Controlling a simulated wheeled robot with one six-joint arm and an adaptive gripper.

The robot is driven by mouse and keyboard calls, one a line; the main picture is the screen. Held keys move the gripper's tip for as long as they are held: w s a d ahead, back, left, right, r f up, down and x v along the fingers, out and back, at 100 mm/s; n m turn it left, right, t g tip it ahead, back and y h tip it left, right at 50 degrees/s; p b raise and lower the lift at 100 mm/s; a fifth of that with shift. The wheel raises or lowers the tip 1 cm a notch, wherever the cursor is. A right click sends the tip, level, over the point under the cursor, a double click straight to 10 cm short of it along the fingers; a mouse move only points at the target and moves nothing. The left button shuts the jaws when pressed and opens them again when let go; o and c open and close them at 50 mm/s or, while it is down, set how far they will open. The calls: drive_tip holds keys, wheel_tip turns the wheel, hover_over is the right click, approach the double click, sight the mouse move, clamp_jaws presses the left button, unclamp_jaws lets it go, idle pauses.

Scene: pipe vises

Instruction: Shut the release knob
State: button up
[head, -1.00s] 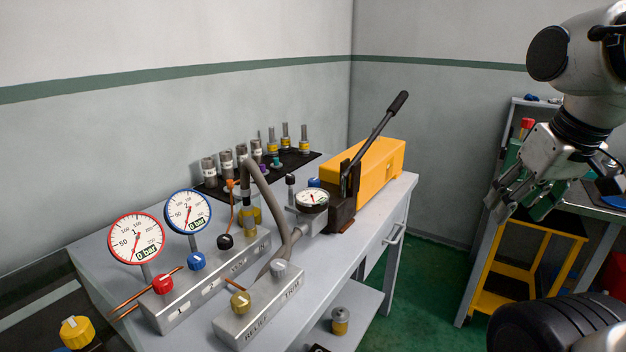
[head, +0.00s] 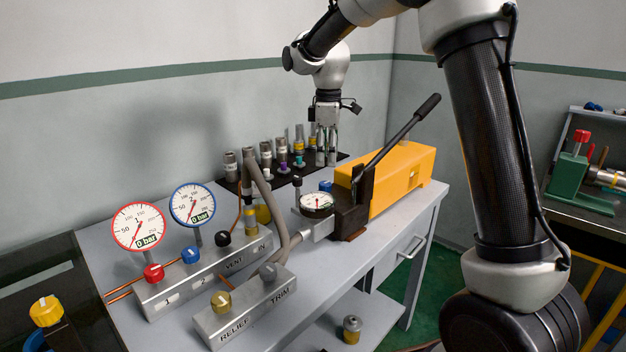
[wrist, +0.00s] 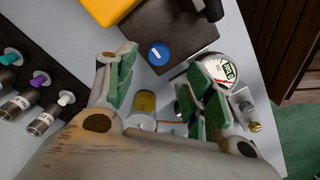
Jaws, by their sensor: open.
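A blue knob (head: 325,186) stands by the dark front block of the yellow hand pump (head: 405,172), partly hidden behind a small dial gauge (head: 317,203). No label reading "release" is legible. In the wrist view the blue knob (wrist: 158,54) is a round cap with white marks on the dark block (wrist: 165,35).
The pump's black lever (head: 402,135) slants up beside my gripper. Several fittings (head: 265,155) stand on a black mat. A grey hose (head: 270,200) arches over the valve block (head: 200,277). A block marked RELIEF and TRIM (head: 250,308) sits in front.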

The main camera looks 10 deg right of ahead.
sight(324, 183)
drive_tip(key=f, duration=0.8)
drive_tip(key=shift+w+a+f, duration=0.1)
drive_tip(key=shift+w+a, duration=0.05)
drive_tip(key=shift+a, duration=0.1)
drive_tip(key=shift+c, duration=0.2)
drive_tip(key=c, duration=1)
